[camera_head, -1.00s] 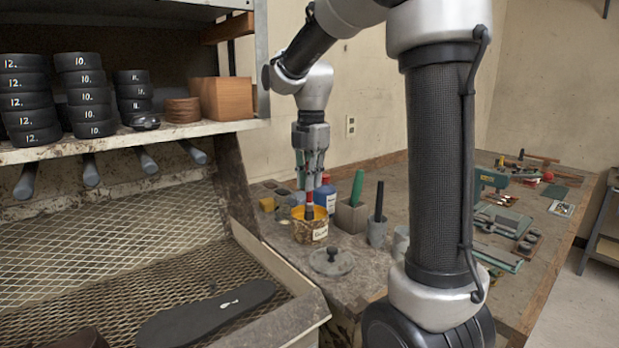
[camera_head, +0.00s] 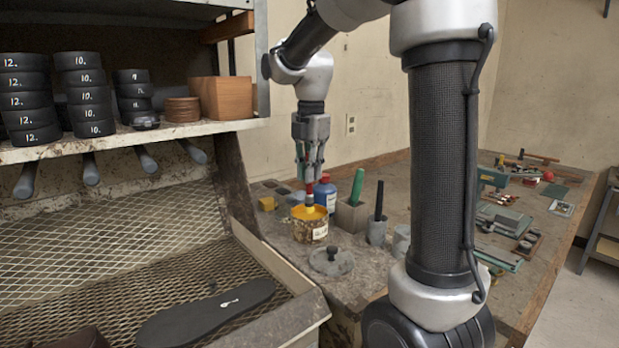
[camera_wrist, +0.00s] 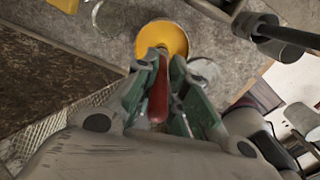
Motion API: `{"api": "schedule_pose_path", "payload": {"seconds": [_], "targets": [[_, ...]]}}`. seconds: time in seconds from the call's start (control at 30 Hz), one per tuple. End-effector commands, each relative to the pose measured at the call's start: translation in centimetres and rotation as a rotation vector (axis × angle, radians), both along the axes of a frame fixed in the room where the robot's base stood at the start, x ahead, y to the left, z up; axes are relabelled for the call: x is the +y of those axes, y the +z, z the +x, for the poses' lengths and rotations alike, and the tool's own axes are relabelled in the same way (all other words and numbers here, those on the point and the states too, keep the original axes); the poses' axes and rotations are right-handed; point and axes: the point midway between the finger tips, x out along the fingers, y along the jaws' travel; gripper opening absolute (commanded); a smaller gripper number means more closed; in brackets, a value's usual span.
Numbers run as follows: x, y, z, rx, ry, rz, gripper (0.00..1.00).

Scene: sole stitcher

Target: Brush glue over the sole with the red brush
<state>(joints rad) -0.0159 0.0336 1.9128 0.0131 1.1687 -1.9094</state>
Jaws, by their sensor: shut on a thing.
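My gripper (camera_head: 310,175) is shut on the red brush (camera_head: 309,189) and points down over the yellow glue pot (camera_head: 312,232). The brush's lower end is at the pot's mouth; I cannot tell whether its tip touches the glue. In the wrist view, the red handle (camera_wrist: 158,95) lies between the green fingers (camera_wrist: 160,90), with the yellow pot mouth (camera_wrist: 165,38) beyond it. The dark sole (camera_head: 195,322) lies flat on the mesh tray at the bottom left, with a small white patch on it. It is well apart from my gripper.
A pot lid (camera_head: 331,261) lies in front of the pot. A blue bottle (camera_head: 325,194), a block with a green handle (camera_head: 357,187) and a cup with a black tool (camera_head: 378,203) stand close by. The mesh tray's raised edge (camera_head: 265,256) lies between pot and sole.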

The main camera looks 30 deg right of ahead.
Motion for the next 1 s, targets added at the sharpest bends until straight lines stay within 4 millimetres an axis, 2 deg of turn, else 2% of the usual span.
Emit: {"api": "schedule_pose_path", "payload": {"seconds": [0.5,1.0], "targets": [[0.0,4.4,0.0,-0.002,0.000,0.000,0.00],[0.0,4.8,0.0,0.000,0.000,0.000,0.00]]}}
